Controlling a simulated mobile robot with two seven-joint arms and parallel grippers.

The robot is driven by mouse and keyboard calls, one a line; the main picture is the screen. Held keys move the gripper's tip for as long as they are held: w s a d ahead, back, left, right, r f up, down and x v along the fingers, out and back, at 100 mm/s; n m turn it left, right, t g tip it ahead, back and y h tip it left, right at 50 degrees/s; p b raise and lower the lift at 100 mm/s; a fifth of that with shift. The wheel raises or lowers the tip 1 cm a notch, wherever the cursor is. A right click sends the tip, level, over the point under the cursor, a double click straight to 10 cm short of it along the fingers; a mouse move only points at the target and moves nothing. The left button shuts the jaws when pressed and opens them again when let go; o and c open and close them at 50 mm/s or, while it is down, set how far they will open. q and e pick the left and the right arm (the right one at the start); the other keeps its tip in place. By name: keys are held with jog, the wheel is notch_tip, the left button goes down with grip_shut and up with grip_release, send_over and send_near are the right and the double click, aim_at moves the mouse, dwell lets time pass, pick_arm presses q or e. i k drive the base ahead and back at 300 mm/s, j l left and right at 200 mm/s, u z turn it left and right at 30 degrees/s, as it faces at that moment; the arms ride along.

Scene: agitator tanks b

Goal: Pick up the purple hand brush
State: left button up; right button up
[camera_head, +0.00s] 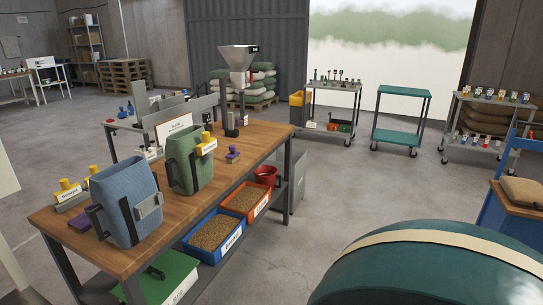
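Two small purple items are on the wooden workbench (255,140). One purple item (233,154) stands right of the green jug, with a darker upper part. The other purple item (78,223) lies flat near the left end, partly hidden by the blue jug. Both are too small for me to be sure which is the hand brush. Neither of my grippers is in view.
A blue jug (128,205) and a green jug (187,160) stand on the bench. Blue (215,237) and orange (246,200) grain bins sit below. A large teal rounded body with a cream band (435,265) fills the lower right. Floor between is clear.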

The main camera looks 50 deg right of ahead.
aim_at(233, 157)
jog(key=z, duration=1.45)
jog(key=u, duration=1.95)
jog(key=z, duration=1.95)
jog(key=i+l+u, duration=0.3)
jog(key=u, duration=0.2)
jog(key=i+l+u, duration=0.25)
jog(key=l+u, duration=0.25)
jog(key=j, duration=0.1)
